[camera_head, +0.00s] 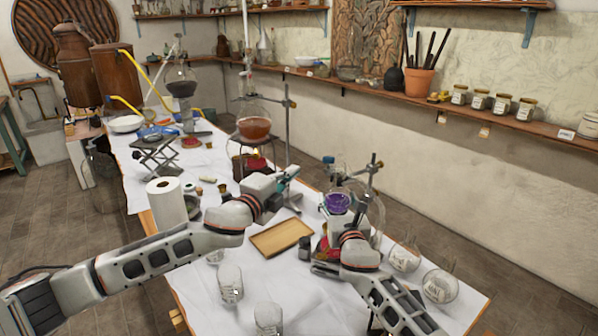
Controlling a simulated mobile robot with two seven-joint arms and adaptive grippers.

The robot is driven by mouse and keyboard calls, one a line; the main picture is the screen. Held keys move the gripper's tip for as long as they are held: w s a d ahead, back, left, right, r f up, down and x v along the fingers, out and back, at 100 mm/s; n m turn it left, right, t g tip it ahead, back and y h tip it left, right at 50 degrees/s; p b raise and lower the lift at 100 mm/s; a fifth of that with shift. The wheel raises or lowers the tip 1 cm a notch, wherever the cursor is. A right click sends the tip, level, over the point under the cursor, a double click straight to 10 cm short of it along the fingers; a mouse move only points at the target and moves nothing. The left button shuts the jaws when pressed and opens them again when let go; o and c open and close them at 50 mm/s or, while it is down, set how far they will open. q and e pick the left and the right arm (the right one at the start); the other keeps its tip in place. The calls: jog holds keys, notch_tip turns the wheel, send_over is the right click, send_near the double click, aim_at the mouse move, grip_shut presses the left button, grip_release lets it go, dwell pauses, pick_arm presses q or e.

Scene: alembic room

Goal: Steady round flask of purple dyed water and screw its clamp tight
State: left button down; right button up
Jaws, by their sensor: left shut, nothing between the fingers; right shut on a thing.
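The round flask of purple dyed water (338,203) is at the right part of the white-covered table, beside a metal stand with a clamp (372,168). My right gripper (336,221) is at the near side of the flask and appears shut on it; its wrist hides the fingertips and the flask's lower part. My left gripper (291,174) is shut and empty, to the left of the flask and apart from it. The clamp's screw is too small to make out.
A wooden tray (281,238) lies between the arms. Glass beakers (230,284) stand at the near edge, and round glass flasks (440,286) lie at the right. A paper roll (167,204) stands left. A tall stand holds an amber flask (254,128) behind my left gripper.

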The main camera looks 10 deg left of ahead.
pick_arm(q)
jog(key=w+a+r+n+g+y, duration=0.2)
jog(key=w+a+r+n+y, duration=0.45)
jog(key=w, duration=0.35)
jog(key=m+g+h, duration=0.1)
jog(key=g+h, duration=0.3)
jog(key=g, duration=0.5)
send_near(328, 158)
jog(key=shift+s+d+f+x, duration=0.15)
jog(key=shift+s+x, duration=0.1)
jog(key=shift+x, duration=1.05)
jog(key=shift+s+d+f+x, duration=0.1)
jog(key=shift+s+x, duration=0.2)
jog(key=shift+x, duration=1.05)
jog(key=shift+s+d+f+x, duration=0.15)
jog(key=shift+s+x, duration=0.1)
jog(key=shift+x, duration=1.05)
jog(key=shift+r, duration=0.1)
